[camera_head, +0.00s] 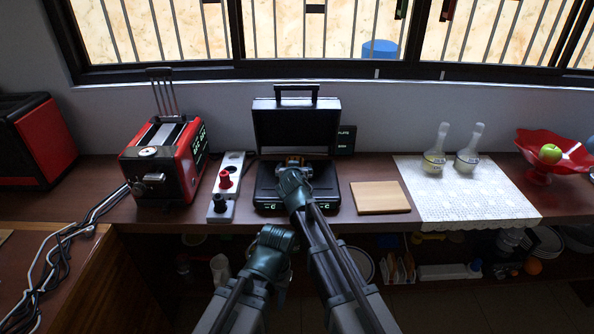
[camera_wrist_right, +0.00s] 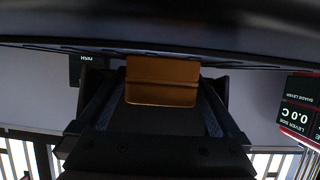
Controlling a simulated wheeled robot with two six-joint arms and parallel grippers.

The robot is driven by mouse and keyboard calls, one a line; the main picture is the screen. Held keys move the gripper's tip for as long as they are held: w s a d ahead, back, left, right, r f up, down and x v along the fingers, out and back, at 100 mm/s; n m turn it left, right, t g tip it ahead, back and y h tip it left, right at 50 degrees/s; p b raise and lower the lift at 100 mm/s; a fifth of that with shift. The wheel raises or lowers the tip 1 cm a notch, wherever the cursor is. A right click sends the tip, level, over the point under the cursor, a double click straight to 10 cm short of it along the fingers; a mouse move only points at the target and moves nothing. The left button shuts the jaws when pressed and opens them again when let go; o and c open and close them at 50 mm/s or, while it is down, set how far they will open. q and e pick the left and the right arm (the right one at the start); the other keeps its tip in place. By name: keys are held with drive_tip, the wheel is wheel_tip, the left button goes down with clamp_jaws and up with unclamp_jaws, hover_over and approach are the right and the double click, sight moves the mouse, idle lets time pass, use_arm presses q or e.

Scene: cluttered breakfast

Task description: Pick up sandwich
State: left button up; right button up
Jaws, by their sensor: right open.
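The sandwich (camera_wrist_right: 161,82), a flat orange-brown slab, shows between the fingers of my right gripper in the right wrist view. The black sandwich maker (camera_head: 326,183) stands open on the counter with its lid (camera_head: 297,130) upright. My right gripper (camera_head: 293,168) is over its lower plate and hides most of the sandwich in the head view. The right fingers are open on either side of the sandwich; contact cannot be told. My left gripper (camera_head: 272,240) is lower, in front of the counter edge, with its fingertips unclear.
A red toaster (camera_head: 167,165) and a power strip (camera_head: 226,187) stand left of the sandwich maker. A wooden board (camera_head: 380,197) lies right of it. Two glass shakers (camera_head: 436,150) stand on a lace cloth (camera_head: 478,205). A red fruit bowl (camera_head: 552,160) is far right.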

drive_tip(key=c, duration=1.3)
use_arm(q)
drive_tip(key=shift+r, duration=0.15)
use_arm(e)
drive_tip(key=shift+r, duration=0.1)
